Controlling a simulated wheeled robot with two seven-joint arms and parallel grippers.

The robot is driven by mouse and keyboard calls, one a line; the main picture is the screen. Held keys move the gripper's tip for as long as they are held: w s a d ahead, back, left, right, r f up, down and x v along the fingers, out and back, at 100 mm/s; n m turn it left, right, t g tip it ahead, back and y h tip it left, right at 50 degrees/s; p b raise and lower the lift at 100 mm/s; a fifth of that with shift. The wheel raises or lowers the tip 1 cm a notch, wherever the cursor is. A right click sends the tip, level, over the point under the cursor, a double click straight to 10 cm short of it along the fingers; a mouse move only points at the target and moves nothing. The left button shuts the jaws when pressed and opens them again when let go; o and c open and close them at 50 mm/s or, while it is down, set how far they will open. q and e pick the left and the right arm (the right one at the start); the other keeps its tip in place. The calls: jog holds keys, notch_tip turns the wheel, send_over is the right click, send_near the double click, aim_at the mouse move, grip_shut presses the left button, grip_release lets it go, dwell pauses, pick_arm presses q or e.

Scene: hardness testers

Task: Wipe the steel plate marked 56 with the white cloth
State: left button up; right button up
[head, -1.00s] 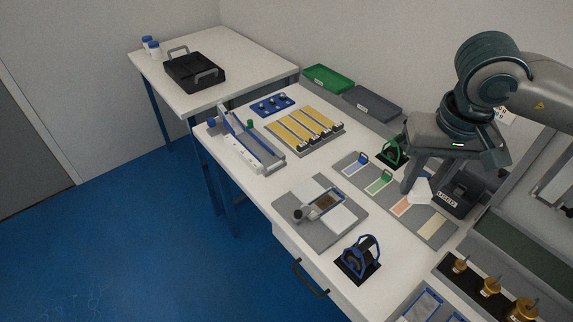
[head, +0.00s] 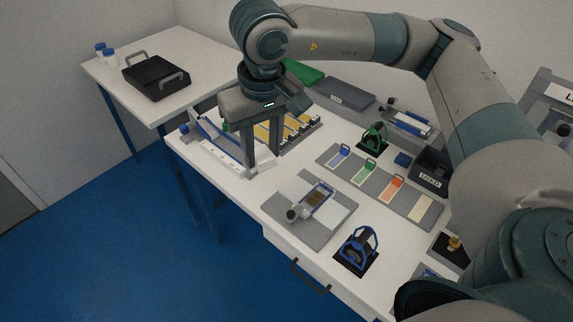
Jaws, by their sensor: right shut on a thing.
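My right gripper (head: 262,165) points down over the right end of the blue-and-white rail fixture (head: 207,137) at the left of the bench. It is shut on the white cloth, which its fingers mostly hide; whether the cloth touches the fixture, I cannot tell. I cannot read the number 56 anywhere, so I cannot tell which piece is that steel plate. My left gripper is not in view.
A grey board (head: 283,211) with a blue-framed brown piece lies mid-bench. A blue stand (head: 357,250) is near the front edge. A strip of coloured cards (head: 365,172), a green stand (head: 374,137) and a labelled black box (head: 432,172) lie right. Yellow bars are behind the gripper.

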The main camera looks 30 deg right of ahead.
jog(key=shift+a, duration=0.1)
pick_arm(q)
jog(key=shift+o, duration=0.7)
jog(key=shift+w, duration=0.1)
pick_arm(e)
jog(key=shift+w+d+f+m, duration=0.2)
jog(key=shift+w+f+m, duration=0.1)
jog(key=shift+m, duration=0.4)
pick_arm(q)
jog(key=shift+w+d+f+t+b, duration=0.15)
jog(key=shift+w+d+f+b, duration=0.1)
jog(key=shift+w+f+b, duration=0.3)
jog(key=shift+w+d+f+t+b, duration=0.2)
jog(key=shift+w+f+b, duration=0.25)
jog(key=shift+b, duration=0.2)
pick_arm(e)
jog(key=w+d+f+m+g, duration=0.1)
jog(key=d+f+m, duration=0.6)
jog(key=m, duration=0.8)
jog(key=w+d+f+m+g, duration=0.1)
jog(key=w+d+f+m, duration=0.3)
jog(key=d+f+m, duration=0.3)
notch_tip(320, 180, down, 4)
jog(key=m, duration=0.9)
jog(key=shift+d+g, duration=0.4)
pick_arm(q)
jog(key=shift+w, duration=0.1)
pick_arm(e)
jog(key=shift+f, duration=0.1)
